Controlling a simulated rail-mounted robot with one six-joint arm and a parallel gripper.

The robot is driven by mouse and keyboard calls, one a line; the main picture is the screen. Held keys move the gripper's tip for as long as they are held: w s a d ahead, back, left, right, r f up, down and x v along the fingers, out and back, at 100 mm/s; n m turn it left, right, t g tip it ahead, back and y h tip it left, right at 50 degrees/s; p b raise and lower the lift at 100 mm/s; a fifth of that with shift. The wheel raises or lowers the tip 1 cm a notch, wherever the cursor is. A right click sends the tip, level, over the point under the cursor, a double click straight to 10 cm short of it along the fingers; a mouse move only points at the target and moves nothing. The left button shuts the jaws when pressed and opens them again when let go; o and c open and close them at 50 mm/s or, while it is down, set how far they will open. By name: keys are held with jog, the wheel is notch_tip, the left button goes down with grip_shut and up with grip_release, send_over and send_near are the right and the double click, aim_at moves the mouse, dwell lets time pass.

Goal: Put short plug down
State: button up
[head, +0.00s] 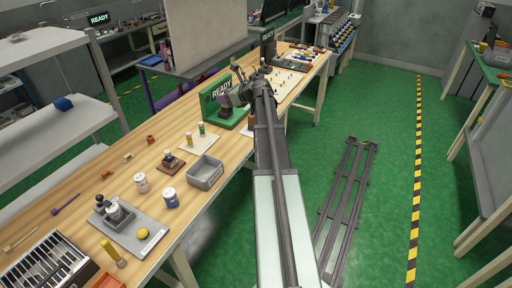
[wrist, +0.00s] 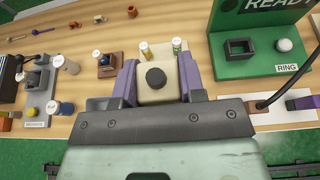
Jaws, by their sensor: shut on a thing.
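In the wrist view my gripper (wrist: 158,78) has its two purple fingers closed on the sides of a pale block with a round dark knob (wrist: 156,78) on top. I take this block for the short plug. Below and behind it lies a cream board (wrist: 190,72) with two small capped vials, and whether the block touches the board I cannot tell. In the head view the board (head: 188,148) lies on the wooden table. My arm reaches over the table's right edge there, and the fingers and plug are not clear.
A green stand (wrist: 230,65) with a dark square socket and a RING label is right of my gripper. To the left are a small brown stand (wrist: 106,68), white jars and a grey station (wrist: 38,98). A grey open bin (head: 207,172) stands near the table edge.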

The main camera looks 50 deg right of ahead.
jog(key=shift+d, duration=0.2)
jog(key=shift+a+f, duration=0.15)
jog(key=shift+f, duration=0.05)
notch_tip(320, 180, down, 20)
jog(key=b, duration=2)
jog(key=shift+w+f+b, duration=0.1)
jog(key=shift+b, duration=0.2)
jog(key=shift+r+p, duration=0.3)
jog(key=shift+f, duration=0.2)
jog(key=o, duration=0.9)
